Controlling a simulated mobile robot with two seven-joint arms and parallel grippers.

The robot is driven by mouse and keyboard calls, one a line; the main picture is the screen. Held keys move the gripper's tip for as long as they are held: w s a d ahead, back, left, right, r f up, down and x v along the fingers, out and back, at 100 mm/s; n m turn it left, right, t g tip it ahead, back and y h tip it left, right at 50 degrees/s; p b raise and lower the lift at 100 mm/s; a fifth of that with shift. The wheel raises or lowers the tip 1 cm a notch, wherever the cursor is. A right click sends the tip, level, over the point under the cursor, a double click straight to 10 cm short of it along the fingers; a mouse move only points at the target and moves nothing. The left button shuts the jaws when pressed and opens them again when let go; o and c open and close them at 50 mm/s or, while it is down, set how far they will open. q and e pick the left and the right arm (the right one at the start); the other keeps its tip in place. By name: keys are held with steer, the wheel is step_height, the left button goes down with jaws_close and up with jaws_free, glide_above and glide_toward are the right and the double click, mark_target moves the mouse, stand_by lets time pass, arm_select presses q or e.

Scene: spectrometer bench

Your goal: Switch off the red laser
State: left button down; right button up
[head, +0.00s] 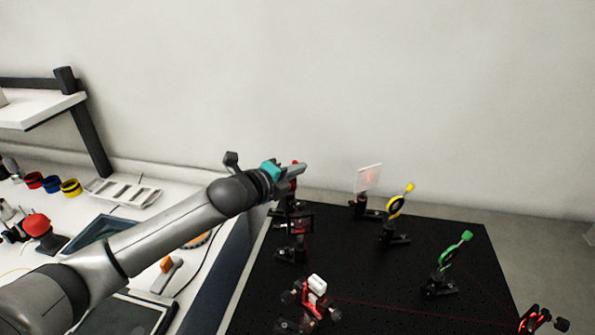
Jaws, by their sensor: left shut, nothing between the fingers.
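My left arm reaches in from the left over the bench. My left gripper (303,168) is shut and empty above the far left corner of the black optical board (380,275). Just behind and below it a device with a red part (294,186) shows in part; the gripper hides the rest, and I cannot tell whether they touch. I cannot tell for sure whether this is the red laser; no switch is clear. Thin red beam lines cross the board, and a red spot glows on a whitish screen (368,179). My right gripper is not in view.
A white tray (124,192) and a red button (36,225) are on the left bench.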

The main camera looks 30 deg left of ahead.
arm_select(q)
steer(key=shift+s+a+n+t+b, duration=0.1)
steer(key=shift+n+t+b, duration=0.2)
steer(key=shift+t+b, duration=0.1)
steer(key=n+t+b, duration=0.1)
steer(key=b, duration=0.1)
steer(key=a+n+t+h+b, duration=0.1)
steer(key=n+t+b, duration=0.1)
steer(key=b, duration=0.1)
steer(key=shift+s+f, duration=0.1)
steer(key=shift+s, duration=0.25)
steer(key=shift+a+r, duration=0.1)
steer(key=shift+r, duration=0.25)
